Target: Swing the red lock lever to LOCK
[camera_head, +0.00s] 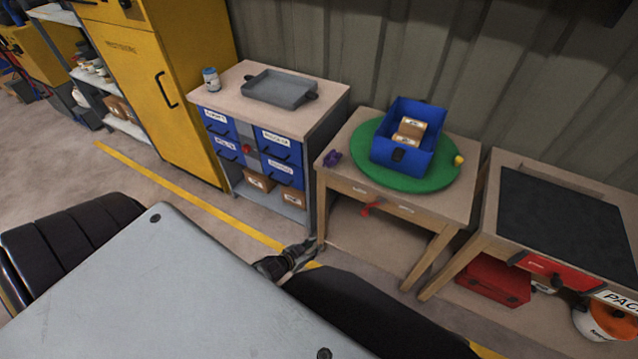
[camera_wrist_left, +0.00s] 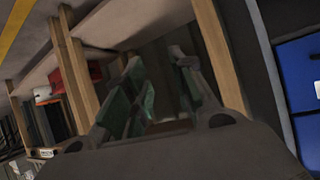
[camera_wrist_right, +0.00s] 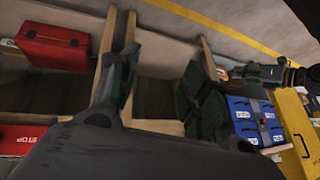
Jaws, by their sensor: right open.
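A small red lever (camera_head: 370,208) sits on the front apron of the wooden middle table (camera_head: 335,180), under its top. Two pale labels are beside it, too small to read, so I cannot tell its setting. My left gripper (camera_head: 309,246) is low by the table's left front leg, left of and below the lever, apart from it. In the left wrist view its green-padded fingers (camera_wrist_left: 158,72) stand apart with nothing seen between them. My right gripper (camera_wrist_right: 160,72) is open and empty in its wrist view; it is hidden in the head view. I cannot make out the lever in either wrist view.
A green turntable (camera_head: 440,184) on the middle table carries a blue bin (camera_head: 425,170) with boxes. A drawer cabinet (camera_head: 320,110) with a red knob stands left. A bench (camera_head: 494,215) with a red panel stands right, a red toolbox (camera_head: 492,280) below it.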

